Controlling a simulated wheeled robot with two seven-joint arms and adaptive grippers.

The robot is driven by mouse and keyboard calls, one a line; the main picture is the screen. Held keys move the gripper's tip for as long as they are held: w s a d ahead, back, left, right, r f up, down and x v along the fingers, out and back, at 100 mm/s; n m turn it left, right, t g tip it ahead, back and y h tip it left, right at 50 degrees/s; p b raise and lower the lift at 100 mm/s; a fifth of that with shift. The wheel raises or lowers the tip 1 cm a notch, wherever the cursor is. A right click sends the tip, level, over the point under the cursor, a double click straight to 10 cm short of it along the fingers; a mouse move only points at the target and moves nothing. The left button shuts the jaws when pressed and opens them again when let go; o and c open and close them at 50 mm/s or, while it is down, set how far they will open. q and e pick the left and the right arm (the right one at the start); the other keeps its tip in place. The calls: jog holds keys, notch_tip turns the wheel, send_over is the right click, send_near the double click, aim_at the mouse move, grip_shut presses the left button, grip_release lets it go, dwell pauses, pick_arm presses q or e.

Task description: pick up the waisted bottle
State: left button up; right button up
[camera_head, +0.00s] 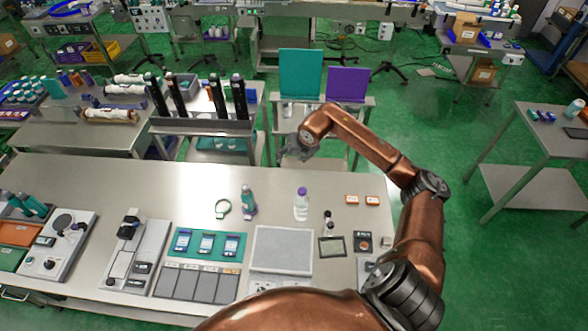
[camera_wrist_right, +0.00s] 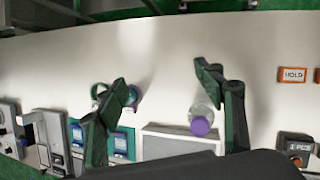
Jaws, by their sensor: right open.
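A teal bottle (camera_head: 248,198) with a purple lower part stands on the bench and seems to narrow at its middle. A clear bottle (camera_head: 301,205) with a purple cap stands upright to its right. I cannot tell for certain which is the waisted one. My right gripper (camera_head: 296,153) is open and empty, above the bench's far edge. In the right wrist view its fingers (camera_wrist_right: 165,92) are spread wide. The clear bottle (camera_wrist_right: 203,116) shows between them, close to the right finger in the picture. The left finger partly hides the teal bottle (camera_wrist_right: 134,94). My left gripper is not in view.
A grey pad (camera_head: 282,249) lies in front of the clear bottle. Small dark-capped bottles (camera_head: 327,222) and orange-edged labels (camera_head: 352,199) are to the right. The bench behind the bottles is clear.

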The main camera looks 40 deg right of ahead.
aim_at(303, 191)
jog(key=s+f+g, duration=0.1)
jog(key=s+f, duration=0.1)
jog(key=s, duration=0.1)
jog(key=s+a+f+g+p, duration=0.1)
jog(key=s+f, duration=0.2)
jog(key=s+a+f+g, duration=0.1)
jog(key=s+f, duration=0.2)
jog(key=shift+s+a+f+g, duration=0.1)
jog(key=shift+s+g, duration=0.2)
jog(key=shift+g, duration=0.1)
notch_tip(303, 191, down, 3)
jog(key=shift+a+r+h+p, duration=0.1)
jog(key=shift+h+p, duration=0.2)
jog(key=shift+p, duration=0.25)
jog(key=f, duration=0.1)
jog(key=f+p, duration=0.1)
jog(key=f, duration=0.1)
jog(key=w+f+p, duration=0.1)
jog(key=f, duration=0.1)
jog(key=shift+w+d, duration=0.1)
jog(key=shift+d, duration=0.2)
jog(key=shift+d+f, duration=0.1)
jog(key=shift+f, duration=0.15)
pick_arm(q)
jog(key=r, duration=0.2)
jog(key=w+r, duration=0.1)
jog(key=r, duration=0.2)
jog(key=shift+w, duration=0.2)
pick_arm(e)
jog(key=shift+c, duration=0.4)
